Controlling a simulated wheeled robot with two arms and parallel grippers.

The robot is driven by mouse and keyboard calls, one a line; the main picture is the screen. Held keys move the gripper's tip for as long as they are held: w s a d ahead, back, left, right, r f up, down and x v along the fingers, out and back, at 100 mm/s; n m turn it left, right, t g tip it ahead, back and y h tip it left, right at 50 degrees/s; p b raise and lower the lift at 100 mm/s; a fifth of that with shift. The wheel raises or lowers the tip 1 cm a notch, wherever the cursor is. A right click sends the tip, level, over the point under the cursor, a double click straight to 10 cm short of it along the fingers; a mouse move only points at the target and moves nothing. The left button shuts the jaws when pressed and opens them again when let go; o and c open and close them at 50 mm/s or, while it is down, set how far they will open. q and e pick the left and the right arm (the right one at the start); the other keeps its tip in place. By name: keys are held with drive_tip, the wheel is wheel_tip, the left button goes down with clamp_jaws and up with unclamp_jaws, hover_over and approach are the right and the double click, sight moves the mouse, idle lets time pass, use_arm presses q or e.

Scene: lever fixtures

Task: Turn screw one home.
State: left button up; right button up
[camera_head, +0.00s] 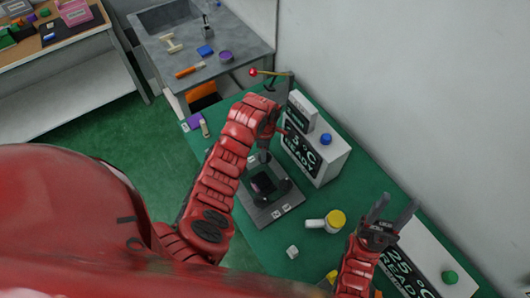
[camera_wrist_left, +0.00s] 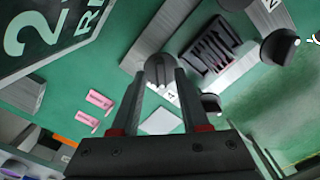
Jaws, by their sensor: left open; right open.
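The grey fixture plate (camera_head: 255,215) lies on the green bench with a dark central block (camera_head: 264,184) and dark round-headed knobs around it. White labels sit on its front edge. In the left wrist view, a dark rounded knob (camera_wrist_left: 161,69) stands between the fingertips of my left gripper (camera_wrist_left: 161,78). The fingers are apart, and I cannot tell if they touch it. Other dark knobs stand at the right (camera_wrist_left: 280,47) and below (camera_wrist_left: 211,103). The labels are too small to tell which is screw one. My right gripper (camera_head: 392,210) is open and empty above the bench.
A white display box (camera_head: 325,165) with a blue knob stands beside the fixture. A second display box (camera_head: 440,270) with a green knob is at lower right. A yellow-capped cylinder (camera_head: 327,222) and a white cube (camera_head: 292,252) are nearby. A red-balled lever (camera_head: 262,72) stands at the back.

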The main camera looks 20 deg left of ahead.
use_arm(q)
drive_tip(key=shift+s+f, duration=0.15)
drive_tip(key=shift+f, duration=0.15)
drive_tip(key=shift+c, duration=0.3)
clamp_jaws()
